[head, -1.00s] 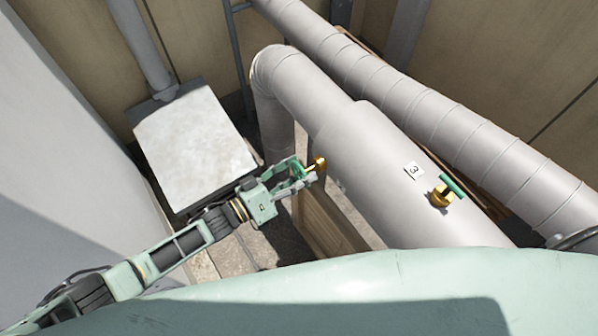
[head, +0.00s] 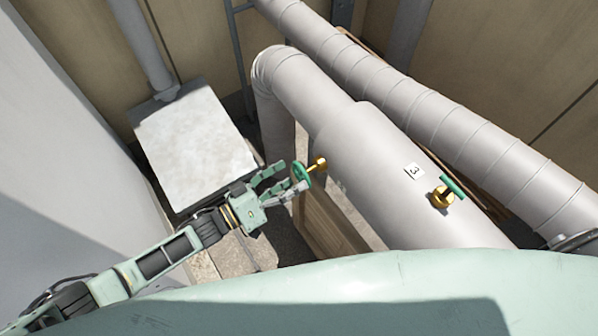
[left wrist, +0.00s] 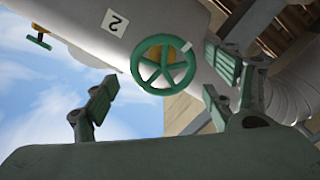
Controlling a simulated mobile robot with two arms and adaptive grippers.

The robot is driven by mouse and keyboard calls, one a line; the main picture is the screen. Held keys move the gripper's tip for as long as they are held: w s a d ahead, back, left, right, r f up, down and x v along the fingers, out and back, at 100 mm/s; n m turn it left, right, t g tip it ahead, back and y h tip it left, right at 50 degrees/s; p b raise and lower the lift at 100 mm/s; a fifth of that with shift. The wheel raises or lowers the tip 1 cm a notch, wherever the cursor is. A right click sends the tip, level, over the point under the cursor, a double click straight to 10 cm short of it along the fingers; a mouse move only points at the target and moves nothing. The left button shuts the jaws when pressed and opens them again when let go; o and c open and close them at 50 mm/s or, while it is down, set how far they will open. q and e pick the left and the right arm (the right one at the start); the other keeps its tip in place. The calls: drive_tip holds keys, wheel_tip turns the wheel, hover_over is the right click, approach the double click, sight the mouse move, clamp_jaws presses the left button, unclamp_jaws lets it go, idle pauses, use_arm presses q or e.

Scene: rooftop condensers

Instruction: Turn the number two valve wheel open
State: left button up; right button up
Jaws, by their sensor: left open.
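The number two valve wheel (left wrist: 163,64) is a green spoked wheel beside a label with a 2 (left wrist: 115,22) in the left wrist view. In the head view the wheel (head: 300,172) sits edge-on at the end of a brass stem on the big pipe's left side. My left gripper (head: 285,180) is open just left of the wheel. In the left wrist view its fingers (left wrist: 160,85) are spread to either side of the wheel, which appears beyond them. I see no contact, though the exact gap is hard to tell. My right gripper is not in view.
A second green-handled valve (head: 444,193) stands on the big grey pipe (head: 370,150) next to a label 3 (head: 413,171). A pale-topped box (head: 195,145) stands left of the pipe. A wooden crate (head: 325,220) lies below the wheel. A second pipe (head: 440,115) runs behind.

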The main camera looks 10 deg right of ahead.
use_arm(q)
drive_tip(key=v, duration=0.9)
drive_tip(key=shift+r, duration=0.15)
